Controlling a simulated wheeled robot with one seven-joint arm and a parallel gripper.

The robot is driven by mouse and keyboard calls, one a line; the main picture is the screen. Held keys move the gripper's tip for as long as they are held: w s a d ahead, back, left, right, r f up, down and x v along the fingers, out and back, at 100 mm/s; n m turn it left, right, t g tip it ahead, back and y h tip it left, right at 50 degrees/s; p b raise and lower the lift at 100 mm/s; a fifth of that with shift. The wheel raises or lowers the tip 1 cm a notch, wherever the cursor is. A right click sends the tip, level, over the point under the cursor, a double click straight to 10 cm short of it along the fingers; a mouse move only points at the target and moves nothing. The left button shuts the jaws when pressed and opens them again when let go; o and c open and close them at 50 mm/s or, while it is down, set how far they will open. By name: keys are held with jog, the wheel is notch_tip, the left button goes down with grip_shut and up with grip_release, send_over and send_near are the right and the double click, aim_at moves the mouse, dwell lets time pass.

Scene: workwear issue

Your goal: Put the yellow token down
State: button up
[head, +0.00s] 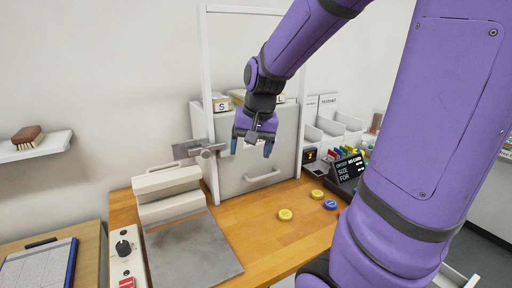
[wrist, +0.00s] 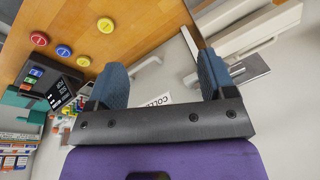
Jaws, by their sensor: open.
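Two yellow tokens lie flat on the wooden counter. One yellow token (head: 285,215) is nearer the middle and also shows in the wrist view (wrist: 105,25). The other yellow token (head: 317,194) is farther right, also in the wrist view (wrist: 84,61), beside a blue token (head: 330,204). A red token (wrist: 39,38) shows only in the wrist view. My gripper (head: 253,145) is open, raised above the counter in front of the grey hatch. In the wrist view its fingers (wrist: 162,65) are spread with nothing between them.
The grey hatch (head: 233,165) with a handle stands at the counter's back. A cream device (head: 168,188) and grey mat (head: 195,252) are at left. The counter (head: 262,240) around the nearer yellow token is clear.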

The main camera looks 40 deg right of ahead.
jog(key=s+a+r+n+t, duration=0.2)
jog(key=s+a+r+n, duration=0.5)
jog(key=s+a, duration=0.3)
jog(key=s, duration=0.3)
jog(key=shift+a+r+t+h, duration=0.15)
jog(key=shift+r+t+h, duration=0.15)
jog(key=shift+c, duration=0.3)
